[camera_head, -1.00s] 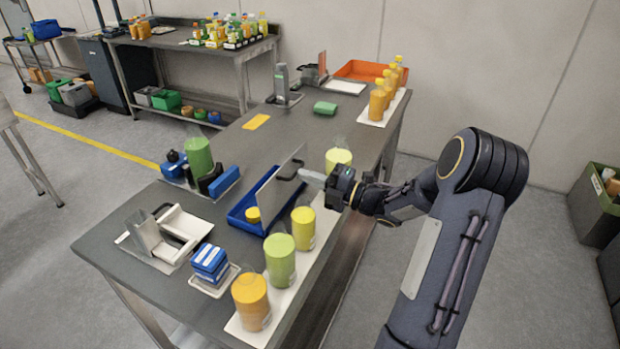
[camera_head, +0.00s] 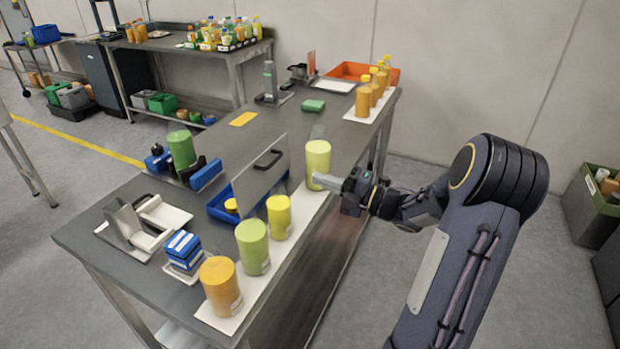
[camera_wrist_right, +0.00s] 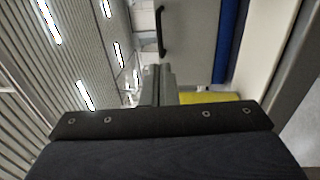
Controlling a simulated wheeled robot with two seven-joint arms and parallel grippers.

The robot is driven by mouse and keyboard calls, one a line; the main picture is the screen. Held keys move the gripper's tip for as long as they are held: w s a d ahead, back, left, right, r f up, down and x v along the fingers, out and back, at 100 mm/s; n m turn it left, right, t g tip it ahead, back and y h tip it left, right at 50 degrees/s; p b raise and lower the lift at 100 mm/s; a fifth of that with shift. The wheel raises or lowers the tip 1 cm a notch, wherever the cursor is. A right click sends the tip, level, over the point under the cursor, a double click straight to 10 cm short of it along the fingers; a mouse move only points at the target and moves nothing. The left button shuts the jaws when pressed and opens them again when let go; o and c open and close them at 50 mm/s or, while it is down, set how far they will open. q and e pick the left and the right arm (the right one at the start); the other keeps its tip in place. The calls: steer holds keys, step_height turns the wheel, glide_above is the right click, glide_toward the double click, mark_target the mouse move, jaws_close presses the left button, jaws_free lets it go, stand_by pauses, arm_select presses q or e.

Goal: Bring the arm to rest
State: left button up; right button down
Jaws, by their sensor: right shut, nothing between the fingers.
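My right gripper (camera_head: 322,180) is at the right edge of the workbench (camera_head: 232,148), shut and empty. In the right wrist view the shut fingers (camera_wrist_right: 158,85) point away, with a yellow surface (camera_wrist_right: 208,97) just beyond. My right arm reaches in from the lower right. My left gripper is not in view.
Yellow (camera_head: 279,217), green (camera_head: 252,246) and orange (camera_head: 220,286) cylinders stand on a white strip along the bench's near edge. An upright grey panel with a handle (camera_head: 258,180) stands by a blue tray (camera_head: 217,207). Free floor (camera_head: 415,290) lies right of the bench.

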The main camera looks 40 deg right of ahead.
steer(key=v, duration=0.4)
steer(key=shift+f, duration=0.1)
step_height(320, 180, up, 10)
steer(key=w+a+m+g+h+p, duration=0.1)
steer(key=w+m+h+p, duration=0.15)
steer(key=m+h, duration=1.1)
steer(key=s+a+f+m+g+y+p, duration=0.1)
steer(key=s+a+f+m+g+y, duration=0.1)
steer(key=s+a, duration=0.5)
steer(key=s+a+f+m+g+y+p, duration=0.1)
steer(key=s+a+f+m+g+y, duration=0.1)
steer(key=s+a+m, duration=0.4)
steer(key=s+a+f+m+g+y+p, duration=0.1)
steer(key=s+a+f+m+g+y, duration=0.2)
steer(key=s+a+g, duration=0.3)
steer(key=s+a+m+y, duration=0.1)
steer(key=s+a, duration=0.1)
steer(key=s, duration=0.2)
steer(key=shift+a, duration=0.35)
